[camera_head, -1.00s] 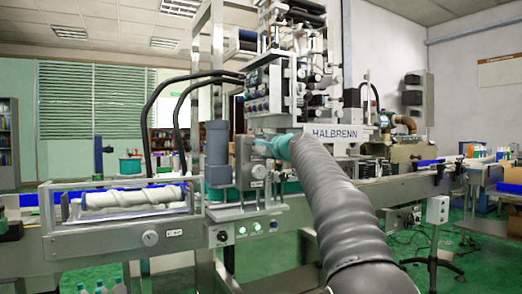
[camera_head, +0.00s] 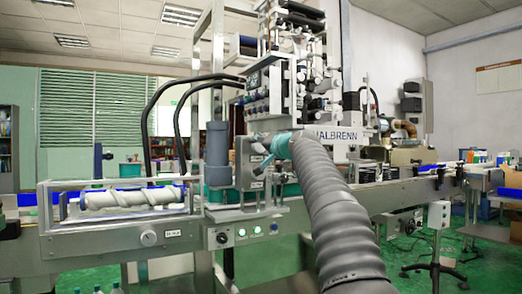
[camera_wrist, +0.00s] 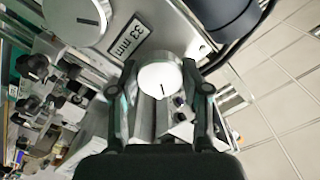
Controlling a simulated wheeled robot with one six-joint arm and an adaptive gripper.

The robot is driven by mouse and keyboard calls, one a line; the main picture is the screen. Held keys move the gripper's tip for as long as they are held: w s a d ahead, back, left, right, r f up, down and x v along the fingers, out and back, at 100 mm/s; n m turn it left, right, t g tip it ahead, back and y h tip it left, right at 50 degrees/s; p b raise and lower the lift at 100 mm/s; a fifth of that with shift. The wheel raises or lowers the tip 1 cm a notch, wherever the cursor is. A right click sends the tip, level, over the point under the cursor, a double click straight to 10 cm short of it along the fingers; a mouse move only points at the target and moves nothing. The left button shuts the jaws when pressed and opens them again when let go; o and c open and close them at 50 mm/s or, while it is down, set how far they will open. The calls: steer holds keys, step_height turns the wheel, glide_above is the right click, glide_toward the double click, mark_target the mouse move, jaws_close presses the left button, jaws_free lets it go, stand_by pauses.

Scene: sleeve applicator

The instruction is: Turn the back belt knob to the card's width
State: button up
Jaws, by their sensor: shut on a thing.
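In the wrist view a white round knob (camera_wrist: 159,79) with a short dark index line sits between the two fingers of my gripper (camera_wrist: 160,74). The fingers are shut on its sides. The line points toward the bottom of the picture. A card reading "33 mm" (camera_wrist: 131,40) is on the grey panel beside the knob. In the head view my gripper (camera_head: 266,151) is at the grey box on the front of the machine. The knob is too small and covered to make out there. I cannot tell from the views whether it is the back belt knob.
A larger pale dial (camera_wrist: 75,18) with a line mark sits close to the card. Grey motor cylinders (camera_head: 217,152) stand left of my gripper. A screw conveyor (camera_head: 132,196) lies farther left. The HALBRENN machine frame (camera_head: 335,134) rises behind my arm.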

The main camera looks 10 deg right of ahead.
steer(key=n+b, duration=0.2)
steer(key=n, duration=1)
steer(key=shift+f+n, duration=0.1)
steer(key=shift+n, duration=0.2)
stand_by(0.4)
steer(key=o, duration=1.1)
steer(key=shift+w, duration=0.1)
steer(key=shift+o, duration=0.2)
steer(key=v, duration=1.2)
